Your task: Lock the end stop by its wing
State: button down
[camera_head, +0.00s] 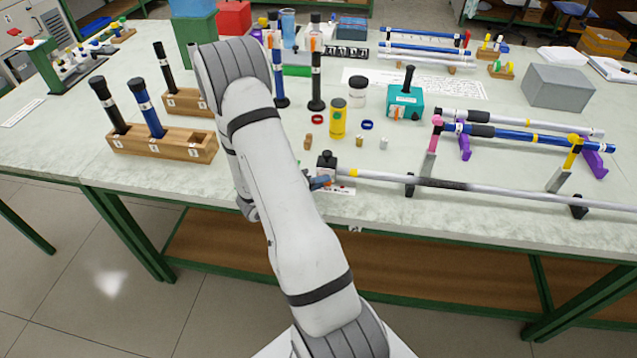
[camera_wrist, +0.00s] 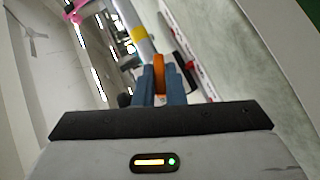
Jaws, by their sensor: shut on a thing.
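The end stop (camera_head: 327,161) is a small dark block at the left end of a long silver rod (camera_head: 470,186) with a yellow band, near the bench's front edge. Its orange wing (camera_wrist: 159,72) shows in the wrist view between the two blue fingers of my gripper (camera_wrist: 160,82), which are shut on it. In the head view my gripper (camera_head: 318,181) is at the front of the end stop, partly hidden by my arm. The rod and its yellow band also show beyond the fingers in the wrist view (camera_wrist: 137,34). How far the wing is turned cannot be told.
The silver rod lies on black supports (camera_head: 410,186). Behind it, a blue rod (camera_head: 500,133) rests on stands. A yellow bottle (camera_head: 338,120), teal box (camera_head: 405,103) and grey box (camera_head: 558,87) stand further back. A wooden block (camera_head: 150,143) with upright rods is left of my arm.

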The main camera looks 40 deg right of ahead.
jog(key=shift+a, duration=0.25)
jog(key=shift+d, duration=0.15)
